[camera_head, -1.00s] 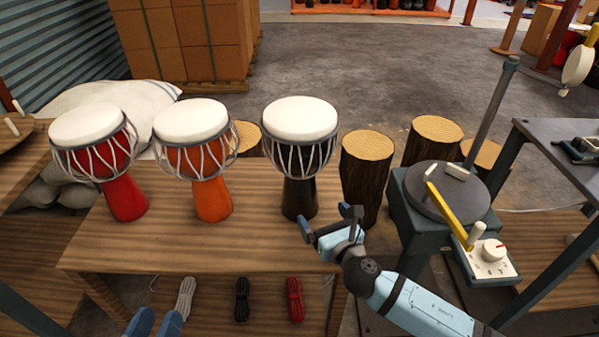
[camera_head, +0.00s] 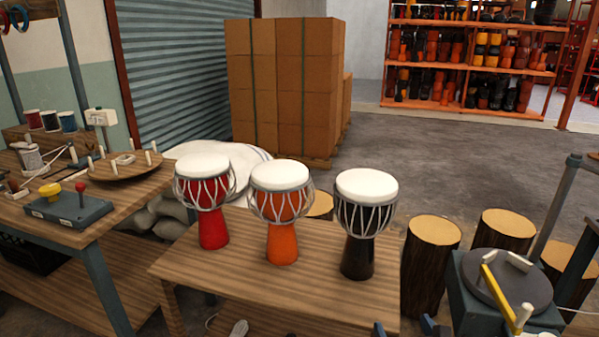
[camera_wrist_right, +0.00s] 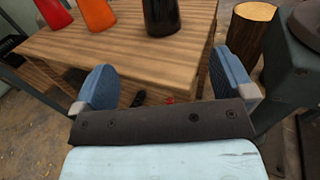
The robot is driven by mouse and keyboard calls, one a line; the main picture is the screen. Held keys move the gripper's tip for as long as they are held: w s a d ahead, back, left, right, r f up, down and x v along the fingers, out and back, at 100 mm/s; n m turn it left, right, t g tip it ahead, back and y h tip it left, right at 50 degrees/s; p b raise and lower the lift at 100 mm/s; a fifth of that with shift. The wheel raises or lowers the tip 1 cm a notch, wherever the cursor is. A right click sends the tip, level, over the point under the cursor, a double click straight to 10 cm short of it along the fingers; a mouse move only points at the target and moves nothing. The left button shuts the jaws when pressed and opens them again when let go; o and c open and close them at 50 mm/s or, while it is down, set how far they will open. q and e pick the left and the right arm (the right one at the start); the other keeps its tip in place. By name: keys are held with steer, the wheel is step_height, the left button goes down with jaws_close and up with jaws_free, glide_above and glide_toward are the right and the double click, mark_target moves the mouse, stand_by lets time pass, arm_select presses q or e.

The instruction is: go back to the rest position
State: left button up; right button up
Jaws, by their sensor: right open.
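Three goblet drums stand upright in a row on the wooden table (camera_head: 225,285): a red one (camera_head: 213,228), an orange one (camera_head: 282,243) and a black one (camera_head: 357,257), each with a white head. My right gripper (camera_head: 403,329) shows only its blue fingertips at the bottom edge of the head view, at the table's front right corner. In the right wrist view my right gripper (camera_wrist_right: 168,88) is open and empty, its two blue fingers wide apart, with the table front beyond them. The drums' lower parts show at the top of that view. My left gripper is not in view.
A round turntable (camera_head: 506,281) with a yellow lever (camera_head: 497,296) stands at right. Log stools (camera_head: 431,262) stand behind the table's right end. A workbench (camera_head: 85,215) with a control box (camera_head: 68,209) is at left. Stacked cartons (camera_head: 280,90) and open floor lie behind.

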steer(key=d+f, duration=0.1)
steer(key=d, duration=0.3)
steer(key=s+a+r+m+g+y, duration=0.2)
steer(key=s+a+m+y, duration=0.2)
steer(key=s+m, duration=0.85)
steer(key=s+a+r+m+g+y, duration=0.1)
steer(key=s+a+m+g+y, duration=0.25)
steer(key=s+m, duration=0.9)
steer(key=w+a+r+m+t+h, duration=0.2)
steer(key=w+a+r+m+t, duration=0.25)
steer(key=w+m, duration=0.45)
arm_select(q)
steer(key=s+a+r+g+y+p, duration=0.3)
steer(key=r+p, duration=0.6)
steer(key=p, duration=2.6)
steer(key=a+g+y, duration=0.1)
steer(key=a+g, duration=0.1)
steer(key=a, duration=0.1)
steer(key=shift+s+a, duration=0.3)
arm_select(e)
steer(key=s+d+r+g+h, duration=0.4)
steer(key=s+d+r+g, duration=0.1)
steer(key=r, duration=0.4)
steer(key=shift+s+d+r+m+g, duration=0.15)
steer(key=shift+d+r+m+g, duration=0.2)
steer(key=shift+d, duration=0.2)
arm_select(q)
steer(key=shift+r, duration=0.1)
arm_select(e)
steer(key=shift+h, duration=0.25)
